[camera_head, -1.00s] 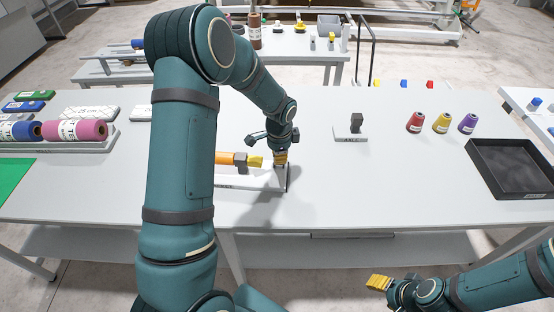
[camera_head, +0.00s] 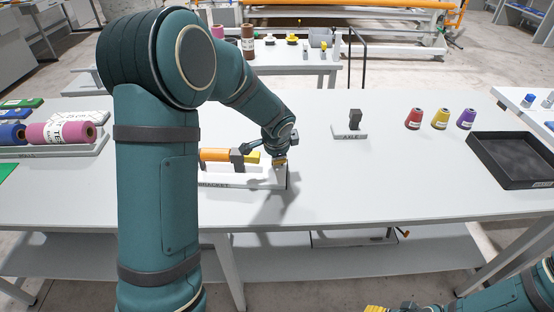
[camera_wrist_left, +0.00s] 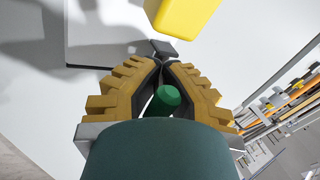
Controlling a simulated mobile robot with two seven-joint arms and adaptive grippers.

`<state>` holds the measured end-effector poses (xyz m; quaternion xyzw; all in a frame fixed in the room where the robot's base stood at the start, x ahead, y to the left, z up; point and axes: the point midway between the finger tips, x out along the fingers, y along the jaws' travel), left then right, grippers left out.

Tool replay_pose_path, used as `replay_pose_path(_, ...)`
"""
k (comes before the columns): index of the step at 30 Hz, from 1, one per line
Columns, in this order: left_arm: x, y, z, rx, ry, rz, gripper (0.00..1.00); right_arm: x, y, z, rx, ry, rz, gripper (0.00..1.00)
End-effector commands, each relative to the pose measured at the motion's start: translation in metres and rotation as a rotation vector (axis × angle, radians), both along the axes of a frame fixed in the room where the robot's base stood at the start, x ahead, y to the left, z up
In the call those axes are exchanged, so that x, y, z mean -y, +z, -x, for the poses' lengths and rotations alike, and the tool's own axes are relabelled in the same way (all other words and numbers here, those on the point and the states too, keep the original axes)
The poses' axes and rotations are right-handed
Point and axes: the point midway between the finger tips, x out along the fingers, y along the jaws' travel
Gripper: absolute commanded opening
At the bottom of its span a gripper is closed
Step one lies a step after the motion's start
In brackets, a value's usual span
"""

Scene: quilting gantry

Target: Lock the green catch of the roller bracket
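The roller bracket (camera_head: 232,181) is a low white stand at the table's middle. An orange roller (camera_head: 215,155) with a yellow end (camera_head: 252,158) lies on it; the yellow end also shows in the left wrist view (camera_wrist_left: 187,15). My left gripper (camera_head: 280,162) is at the bracket's right end, pointing down. In the left wrist view its yellow-backed fingers (camera_wrist_left: 162,66) close around the green catch (camera_wrist_left: 165,99), with their tips nearly together. A dark grey piece (camera_wrist_left: 165,48) sits just beyond the tips. My right gripper (camera_head: 376,308) is cut off by the bottom edge.
A grey axle stand (camera_head: 350,132) stands right of the bracket, with red (camera_head: 413,118), yellow (camera_head: 440,119) and purple (camera_head: 466,118) cones beyond. A black tray (camera_head: 512,160) is at the right. A pink roll (camera_head: 62,132) lies at the left. The table's front right is clear.

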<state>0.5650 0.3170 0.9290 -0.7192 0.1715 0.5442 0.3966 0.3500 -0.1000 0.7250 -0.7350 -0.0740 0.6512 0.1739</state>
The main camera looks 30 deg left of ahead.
Motion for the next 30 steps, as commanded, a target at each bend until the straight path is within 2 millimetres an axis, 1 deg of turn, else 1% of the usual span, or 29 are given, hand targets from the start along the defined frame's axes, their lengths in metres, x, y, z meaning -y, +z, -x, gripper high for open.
replay_pose_path(8, 0.001, 0.000, 0.001, -0.001, 0.000, 0.001, 0.00, 0.000, 0.000, 0.000, 0.001, 0.000, 0.000, 0.54)
replay_pose_path(9, 0.000, 0.000, 0.001, -0.001, 0.000, 0.001, 0.07, 0.000, 0.000, 0.000, 0.001, 0.000, 0.000, 0.54)
replay_pose_path(12, 0.000, 0.000, 0.001, -0.001, 0.000, 0.001, 0.40, 0.000, 0.000, 0.000, 0.001, 0.000, 0.000, 0.54)
replay_pose_path(20, 0.000, 0.000, 0.001, -0.001, 0.000, 0.001, 0.40, 0.000, 0.000, 0.000, 0.001, 0.000, 0.000, 0.54)
replay_pose_path(23, 0.001, 0.003, 0.001, 0.001, 0.000, 0.001, 0.40, 0.000, 0.000, 0.000, 0.001, 0.000, 0.000, 0.54)
replay_pose_path(26, 0.003, 0.013, 0.004, 0.004, 0.000, 0.001, 0.40, 0.000, 0.000, 0.000, 0.001, 0.000, 0.000, 0.54)
replay_pose_path(30, 0.008, 0.036, 0.013, 0.005, -0.001, 0.002, 0.40, 0.000, 0.000, 0.000, 0.001, 0.000, 0.000, 0.54)
